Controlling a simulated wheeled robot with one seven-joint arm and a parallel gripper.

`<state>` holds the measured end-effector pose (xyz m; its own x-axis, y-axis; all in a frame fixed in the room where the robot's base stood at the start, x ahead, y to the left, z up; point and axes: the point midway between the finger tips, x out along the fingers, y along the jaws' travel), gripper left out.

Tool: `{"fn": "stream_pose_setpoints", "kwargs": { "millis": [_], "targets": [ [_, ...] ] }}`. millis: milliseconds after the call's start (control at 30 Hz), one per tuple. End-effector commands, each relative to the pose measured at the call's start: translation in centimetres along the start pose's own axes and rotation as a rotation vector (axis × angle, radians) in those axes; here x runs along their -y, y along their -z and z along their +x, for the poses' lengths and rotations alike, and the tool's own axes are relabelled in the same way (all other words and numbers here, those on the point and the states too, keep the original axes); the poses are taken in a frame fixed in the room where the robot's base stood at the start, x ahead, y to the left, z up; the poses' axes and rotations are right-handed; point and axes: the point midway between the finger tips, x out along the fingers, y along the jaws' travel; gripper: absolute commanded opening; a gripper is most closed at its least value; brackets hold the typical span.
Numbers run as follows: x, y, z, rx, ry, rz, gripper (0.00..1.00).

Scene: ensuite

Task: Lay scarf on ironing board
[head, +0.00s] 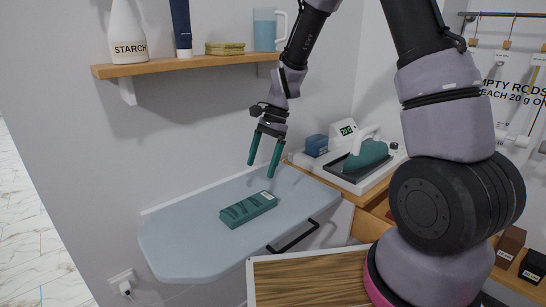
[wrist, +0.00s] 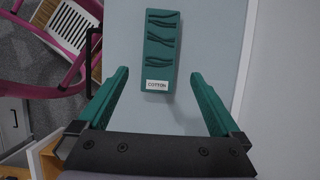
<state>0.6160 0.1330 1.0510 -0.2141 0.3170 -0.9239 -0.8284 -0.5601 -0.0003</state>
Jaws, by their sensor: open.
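The scarf is a folded teal block (head: 248,209) with dark wavy marks, lying flat on the pale blue ironing board (head: 180,240), near its middle. In the wrist view the scarf (wrist: 160,50) shows a white label reading COTTON at its near end. My gripper (head: 263,170) is open and empty, with its teal fingers pointing down above the board, up and to the right of the scarf. In the wrist view the fingers (wrist: 158,95) are spread wide, apart from the scarf, which lies ahead of and between them.
A green iron (head: 366,155) rests on a white station right of the board, beside a blue box (head: 316,145). A wall shelf (head: 180,67) above holds a starch bottle (head: 126,35), a tube, a folded cloth and a blue cup. The board's left part is clear.

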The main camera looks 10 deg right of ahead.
Motion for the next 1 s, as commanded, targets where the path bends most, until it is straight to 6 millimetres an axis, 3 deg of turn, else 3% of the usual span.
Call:
{"fn": "stream_pose_setpoints", "kwargs": {
  "millis": [167, 267, 367, 500, 700, 800, 1000],
  "targets": [
    [-0.2, 0.0, -1.1, -0.009, 0.014, -0.014, 1.00],
    [-0.7, 0.1, -3.9, -0.041, 0.054, -0.060, 1.00],
    [-2.1, 0.0, -8.2, -0.097, 0.117, -0.138, 1.00],
    [-5.2, -0.3, -14.5, -0.201, 0.206, -0.265, 1.00],
    [-10.9, -1.2, -21.5, -0.371, 0.308, -0.431, 1.00],
    [-14.0, -1.8, -24.2, -0.466, 0.349, -0.508, 1.00],
    [-19.7, -3.0, -27.4, -0.641, 0.397, -0.631, 1.00]
  ]
}}
